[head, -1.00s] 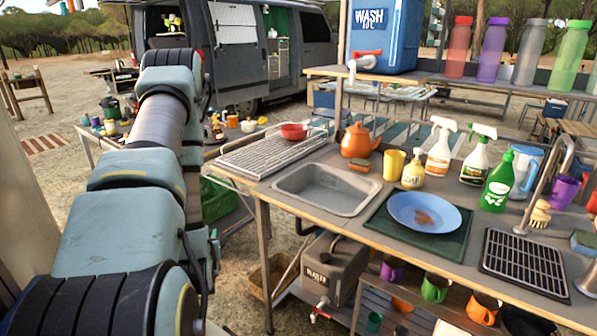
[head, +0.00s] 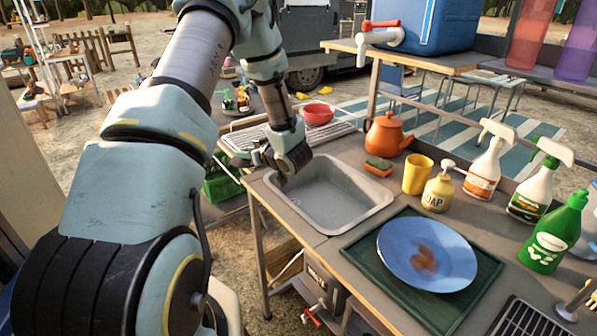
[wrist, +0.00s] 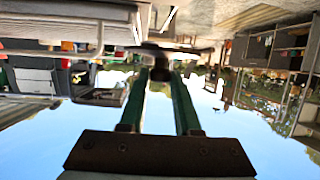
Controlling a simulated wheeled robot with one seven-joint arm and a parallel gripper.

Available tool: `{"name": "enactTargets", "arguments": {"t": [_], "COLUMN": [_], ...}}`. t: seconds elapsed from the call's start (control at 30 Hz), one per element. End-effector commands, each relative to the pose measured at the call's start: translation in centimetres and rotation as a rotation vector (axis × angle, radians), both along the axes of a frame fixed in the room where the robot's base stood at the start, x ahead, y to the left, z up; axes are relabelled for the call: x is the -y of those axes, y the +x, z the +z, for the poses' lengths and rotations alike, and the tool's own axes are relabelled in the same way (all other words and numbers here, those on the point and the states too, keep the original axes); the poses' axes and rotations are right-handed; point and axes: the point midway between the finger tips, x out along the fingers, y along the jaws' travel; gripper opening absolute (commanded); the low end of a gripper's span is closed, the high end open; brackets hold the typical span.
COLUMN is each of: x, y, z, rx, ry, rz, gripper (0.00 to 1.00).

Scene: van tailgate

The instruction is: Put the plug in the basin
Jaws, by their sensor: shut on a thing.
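The basin (head: 340,205) is a grey rectangular sink sunk in the counter, empty as far as I see. My gripper (head: 282,180) is over its left back edge in the head view, pointing down. In the wrist view my gripper (wrist: 160,82) has its two green fingers shut on a dark knob under a thin flat disc, seen edge-on; this looks like the plug (wrist: 160,50). In the head view the plug is hidden or too small to make out. I cannot tell how high it is above the basin floor.
A red bowl (head: 318,114) on the drying rack stands behind the basin. An orange kettle (head: 385,135), a sponge (head: 378,166), a yellow cup (head: 417,175) and a soap bottle (head: 438,190) stand right of it. A blue plate (head: 427,254) lies on a green mat (head: 365,262) in front.

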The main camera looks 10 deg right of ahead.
Motion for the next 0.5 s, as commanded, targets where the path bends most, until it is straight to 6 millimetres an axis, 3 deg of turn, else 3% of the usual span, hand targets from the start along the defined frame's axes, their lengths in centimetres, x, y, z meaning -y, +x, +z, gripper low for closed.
{"name": "enactTargets", "arguments": {"t": [0.03,0.2,0.5], "x": [2.2,7.8,13.9], "y": [-0.1,-2.0,-5.2], "z": [0.6,1.2,1.3], "rx": [0.004,0.002,-0.001], "ry": [-0.004,-0.001,0.002], "rz": [0.037,0.178,0.292], "gripper": [0.00,0.00,0.00]}}
